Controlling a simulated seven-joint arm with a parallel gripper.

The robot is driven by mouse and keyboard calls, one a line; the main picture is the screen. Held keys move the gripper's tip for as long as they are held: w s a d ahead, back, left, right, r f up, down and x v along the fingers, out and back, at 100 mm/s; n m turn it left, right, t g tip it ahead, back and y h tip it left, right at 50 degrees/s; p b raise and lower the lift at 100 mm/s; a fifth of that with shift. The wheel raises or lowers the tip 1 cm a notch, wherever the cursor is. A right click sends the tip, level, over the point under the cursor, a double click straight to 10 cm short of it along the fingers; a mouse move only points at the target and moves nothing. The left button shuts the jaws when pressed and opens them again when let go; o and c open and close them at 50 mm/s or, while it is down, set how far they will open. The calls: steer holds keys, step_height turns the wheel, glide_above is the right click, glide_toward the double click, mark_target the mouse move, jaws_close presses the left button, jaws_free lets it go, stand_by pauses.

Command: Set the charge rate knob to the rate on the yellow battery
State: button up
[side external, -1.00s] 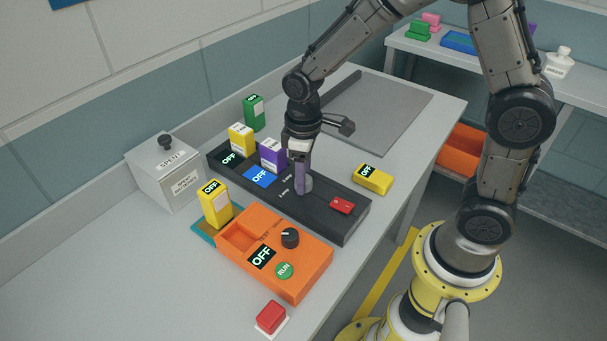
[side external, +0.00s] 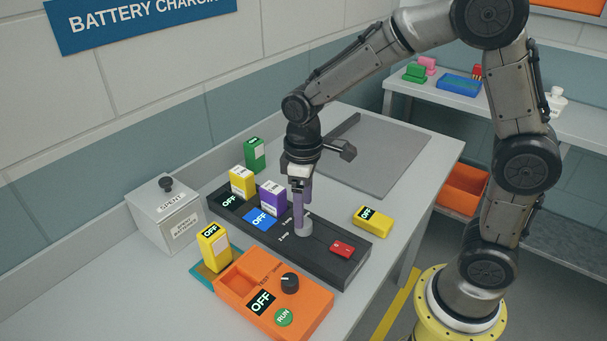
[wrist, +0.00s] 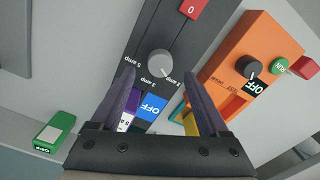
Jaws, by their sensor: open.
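The grey charge rate knob (side external: 303,230) sits on the black charger (side external: 340,238), beside printed amp marks; it also shows in the wrist view (wrist: 159,64), with marks for 2, 3 and 5 amp. I cannot tell where its pointer stands. My gripper (side external: 300,212) has purple fingers pointing down just above the knob. In the wrist view the fingers are apart and empty (wrist: 158,78). A yellow battery (side external: 241,182) stands in the charger beside a purple battery (side external: 272,198). Another yellow battery (side external: 213,248) stands by the orange tester, and one (side external: 371,217) lies right. Their rate labels are unreadable.
The orange tester (side external: 318,312) has a black dial (side external: 290,283) and a green RUN button (side external: 284,317). A red switch (side external: 342,249) is on the charger's right end. A green battery (side external: 254,154) and a SPENT box (side external: 166,212) stand behind. A grey mat (side external: 385,160) lies clear.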

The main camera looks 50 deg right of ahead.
step_height(320, 180, up, 10)
steer(key=shift+f, duration=0.15)
stand_by(0.3)
steer(key=s+d+r+m+t, duration=0.2)
steer(key=s+d+r+t, duration=0.15)
steer(key=s+r, duration=0.5)
steer(key=s+f+m+t, duration=0.2)
steer(key=s+f, duration=0.4)
steer(key=s, duration=0.3)
steer(key=shift+d+f+m, duration=0.2)
steer(key=shift+d+m, duration=0.1)
steer(key=shift+d, duration=0.1)
stand_by(0.6)
